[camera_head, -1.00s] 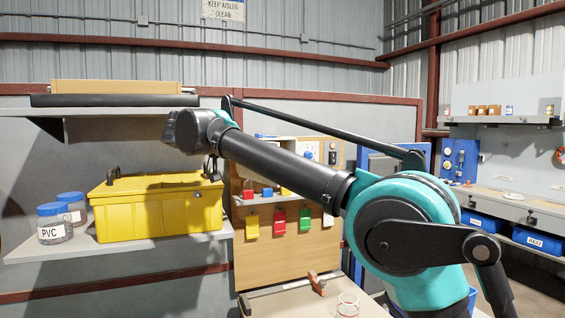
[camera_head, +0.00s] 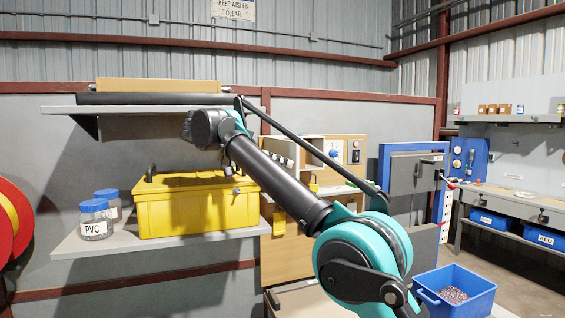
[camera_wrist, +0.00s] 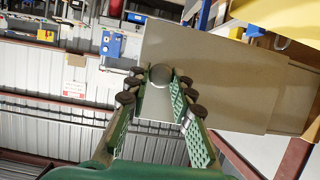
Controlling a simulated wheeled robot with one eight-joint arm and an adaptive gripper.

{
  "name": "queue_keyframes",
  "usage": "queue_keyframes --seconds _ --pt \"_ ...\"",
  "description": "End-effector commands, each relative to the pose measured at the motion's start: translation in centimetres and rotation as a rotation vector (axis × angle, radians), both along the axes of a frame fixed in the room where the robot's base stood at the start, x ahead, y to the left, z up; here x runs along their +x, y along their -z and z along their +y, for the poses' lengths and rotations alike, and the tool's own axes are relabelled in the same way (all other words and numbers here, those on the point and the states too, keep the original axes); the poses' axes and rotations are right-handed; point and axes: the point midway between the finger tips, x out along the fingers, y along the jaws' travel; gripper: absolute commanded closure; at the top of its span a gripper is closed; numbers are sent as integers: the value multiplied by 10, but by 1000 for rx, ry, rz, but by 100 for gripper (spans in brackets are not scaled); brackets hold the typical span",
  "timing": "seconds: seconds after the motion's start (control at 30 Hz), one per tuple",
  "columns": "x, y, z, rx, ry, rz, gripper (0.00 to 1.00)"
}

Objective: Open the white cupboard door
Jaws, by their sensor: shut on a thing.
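In the wrist view my gripper (camera_wrist: 159,84) has its green, black-padded fingers closed on a round grey knob (camera_wrist: 160,73). Behind the knob spreads a large flat pale panel (camera_wrist: 225,75), which looks like the cupboard door. How far it stands open cannot be told. In the head view the arm crosses the middle of the picture and the gripper cannot be made out. Part of a white cupboard-like unit (camera_head: 311,150) shows behind the arm, beside a wooden board (camera_head: 355,150).
A yellow toolbox (camera_head: 195,210) and PVC jars (camera_head: 95,219) stand on a left shelf (camera_head: 90,245). A red reel (camera_head: 12,222) is at the far left. A blue bin (camera_head: 428,294) and blue-framed grey machine (camera_head: 410,175) stand right. Floor shows at the far right.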

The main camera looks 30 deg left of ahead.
Motion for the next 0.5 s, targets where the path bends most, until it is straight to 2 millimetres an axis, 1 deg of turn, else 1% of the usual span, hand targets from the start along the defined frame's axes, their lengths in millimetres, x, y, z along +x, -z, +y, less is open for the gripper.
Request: queue_keyframes --seconds 0.4,0.43,0.5 --pt "-1 2 1 1 3 5 100" --pt "-1 2 1 1 3 5 75" --pt "-1 2 1 1 3 5 66"
